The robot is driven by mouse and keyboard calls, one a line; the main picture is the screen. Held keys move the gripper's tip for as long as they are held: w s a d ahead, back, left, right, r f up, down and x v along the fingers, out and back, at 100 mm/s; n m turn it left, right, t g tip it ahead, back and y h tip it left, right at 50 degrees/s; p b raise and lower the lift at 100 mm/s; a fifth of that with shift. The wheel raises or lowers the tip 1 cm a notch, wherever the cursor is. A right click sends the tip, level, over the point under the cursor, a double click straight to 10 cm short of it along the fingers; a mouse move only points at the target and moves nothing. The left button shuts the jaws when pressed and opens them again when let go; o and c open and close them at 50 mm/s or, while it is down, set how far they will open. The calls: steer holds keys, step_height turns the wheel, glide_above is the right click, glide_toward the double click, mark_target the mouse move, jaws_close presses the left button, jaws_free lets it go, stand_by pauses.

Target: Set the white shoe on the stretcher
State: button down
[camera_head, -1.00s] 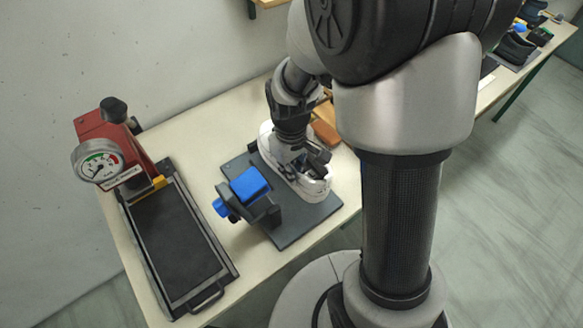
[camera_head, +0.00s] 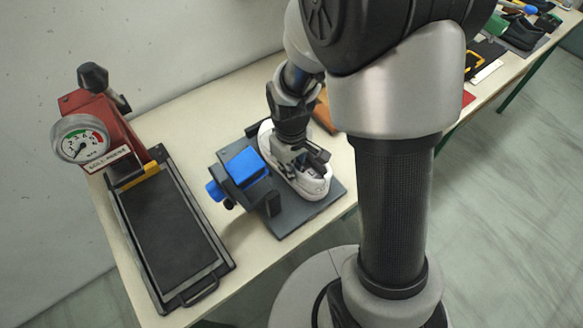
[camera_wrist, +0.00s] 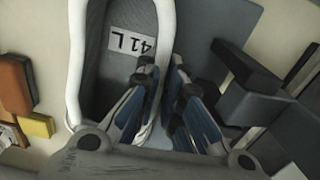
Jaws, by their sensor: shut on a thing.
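The white shoe (camera_head: 322,190) is over the dark grey base plate of the stretcher (camera_head: 288,222), to the right of its blue block (camera_head: 245,165). In the wrist view the shoe (camera_wrist: 77,60) shows its grey inside and a label reading 41 L. My gripper (camera_head: 303,163) is shut on the shoe's side wall. In the wrist view one finger of my gripper (camera_wrist: 158,100) is inside the opening and the other outside. The stretcher's dark parts (camera_wrist: 245,85) stand right of the shoe there. Whether the sole touches the plate cannot be told.
A red press with a dial gauge (camera_head: 80,140) and a black tray (camera_head: 168,235) stands at the left. A brown block (camera_head: 325,112) lies behind the shoe. A further table (camera_head: 490,85) with dark shoes and tools is at upper right.

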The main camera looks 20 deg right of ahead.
steer(key=shift+f+b, duration=0.35)
steer(key=shift+f, duration=0.15)
steer(key=c, duration=1.7)
jaws_free()
steer(key=shift+o, duration=0.2)
